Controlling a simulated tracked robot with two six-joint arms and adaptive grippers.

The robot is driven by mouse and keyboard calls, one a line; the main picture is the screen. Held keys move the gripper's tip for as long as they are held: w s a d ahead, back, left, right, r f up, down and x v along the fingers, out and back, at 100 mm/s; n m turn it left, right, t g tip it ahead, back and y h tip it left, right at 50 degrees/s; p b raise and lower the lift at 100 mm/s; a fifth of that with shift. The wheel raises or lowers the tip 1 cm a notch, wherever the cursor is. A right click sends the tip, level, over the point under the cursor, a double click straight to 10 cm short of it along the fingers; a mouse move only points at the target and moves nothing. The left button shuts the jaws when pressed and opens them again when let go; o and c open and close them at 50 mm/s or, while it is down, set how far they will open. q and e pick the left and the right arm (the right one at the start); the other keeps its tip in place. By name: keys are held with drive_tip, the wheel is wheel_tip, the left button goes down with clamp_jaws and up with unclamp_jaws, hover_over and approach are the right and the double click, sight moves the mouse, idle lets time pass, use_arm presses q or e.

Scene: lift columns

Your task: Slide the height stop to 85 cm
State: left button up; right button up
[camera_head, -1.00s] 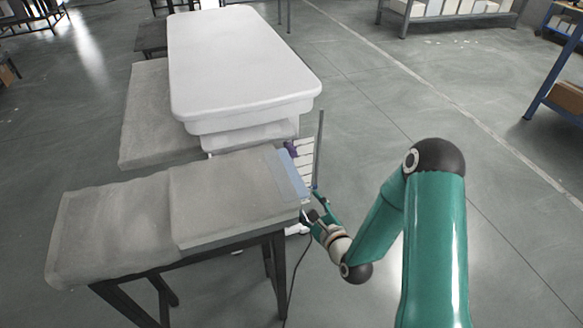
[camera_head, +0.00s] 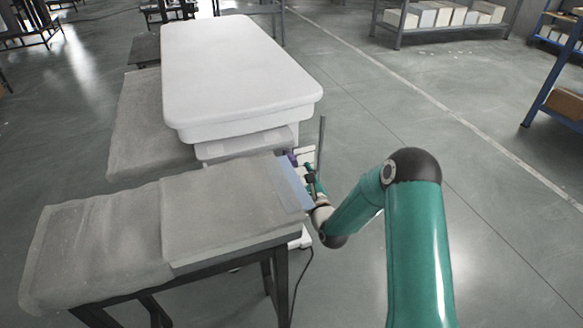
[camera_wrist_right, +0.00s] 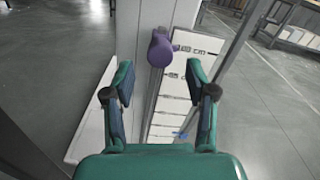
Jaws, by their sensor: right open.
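The height stop is a purple knob (camera_wrist_right: 160,48) on a slotted upright column (camera_wrist_right: 163,15) in the right wrist view. It stands beside the top visible mark of a white scale plate (camera_wrist_right: 190,75) with several marks; the knob partly covers that label. A lower label also ends in "cm", its digits hard to read. My right gripper (camera_wrist_right: 160,80) is open, its fingers to either side of and nearer than the knob, not touching it. In the head view, my right gripper (camera_head: 310,183) is at the column beside the table, and a bit of the purple knob (camera_head: 291,157) shows. My left gripper is out of view.
A grey-covered table (camera_head: 215,205) stands close left of my right gripper. A large white-topped table (camera_head: 240,70) is behind it. A thin grey post (camera_head: 321,145) rises just right of the scale. A cable (camera_head: 300,280) hangs below. The floor to the right is open.

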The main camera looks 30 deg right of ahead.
sight(290, 158)
drive_tip(key=shift+x, duration=2.25)
clamp_jaws()
